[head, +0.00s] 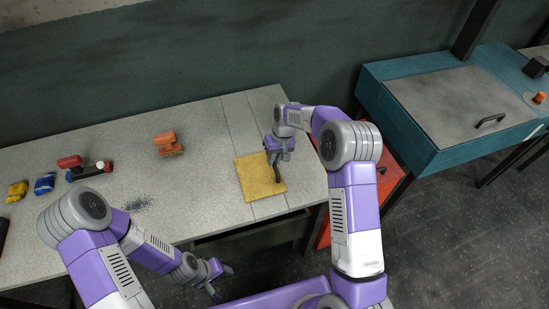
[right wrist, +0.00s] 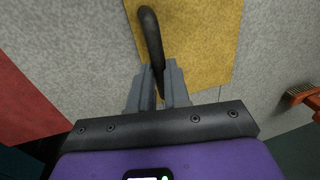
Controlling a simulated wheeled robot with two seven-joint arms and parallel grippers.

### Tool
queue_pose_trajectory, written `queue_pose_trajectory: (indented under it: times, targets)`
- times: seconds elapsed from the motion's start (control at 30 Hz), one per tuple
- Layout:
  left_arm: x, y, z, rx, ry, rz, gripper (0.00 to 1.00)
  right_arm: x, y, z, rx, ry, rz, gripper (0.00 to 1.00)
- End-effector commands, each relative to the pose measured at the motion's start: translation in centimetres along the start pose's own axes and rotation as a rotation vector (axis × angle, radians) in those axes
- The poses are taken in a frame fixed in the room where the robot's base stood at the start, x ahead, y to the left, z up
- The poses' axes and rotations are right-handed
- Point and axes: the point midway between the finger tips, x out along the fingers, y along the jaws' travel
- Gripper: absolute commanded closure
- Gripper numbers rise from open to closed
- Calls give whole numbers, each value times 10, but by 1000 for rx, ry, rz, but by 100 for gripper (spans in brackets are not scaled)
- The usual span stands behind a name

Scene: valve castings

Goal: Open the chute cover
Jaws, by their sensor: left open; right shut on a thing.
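The chute cover appears to be the square yellow panel (head: 255,178) that looks flat on the right end of the grey bench top. A dark curved handle (head: 278,178) is on its right side. My right gripper (head: 277,161) is over the panel and shut on this handle. In the right wrist view the black handle (right wrist: 149,28) runs down between the fingers of the gripper (right wrist: 160,80), with the yellow panel (right wrist: 203,40) behind. My left gripper (head: 222,281) is open and empty, in front of the bench's front edge. Whether the panel is raised at all, I cannot tell.
An orange brush (head: 167,143) lies on the bench (head: 215,125). Red, blue and yellow items lie at the left, near a dark smudge (head: 138,203). A red cabinet (head: 390,180) stands right of the bench. A teal box (head: 440,140) with a grey handled lid stands further right.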

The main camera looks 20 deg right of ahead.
Motion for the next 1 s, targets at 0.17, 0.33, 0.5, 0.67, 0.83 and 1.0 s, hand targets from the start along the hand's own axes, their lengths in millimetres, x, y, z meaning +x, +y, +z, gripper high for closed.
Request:
queue_pose_trajectory:
  times: [0.17, 0.33, 0.5, 0.67, 0.83, 1.0]
  targets:
    - [-1, 0, 0, 0, 0, 0, 57, -8, 36, -1, 8, 3, 3, 100]
    - [-2, 1, 0, 0, 0, 0, 57, -17, 80, -1, 8, 3, 3, 100]
    - [-3, 1, 0, 0, 0, 0, 57, -22, 105, -1, 4, 3, 2, 100]
    - [-3, 1, 0, 0, 0, 0, 57, -23, 110, -1, 1, 3, 2, 100]
    - [-3, 1, 0, 0, 0, 0, 57, -23, 109, -1, 0, 3, 2, 100]
    - [-3, 1, 0, 0, 0, 0, 57, -23, 109, -1, 0, 3, 2, 62]
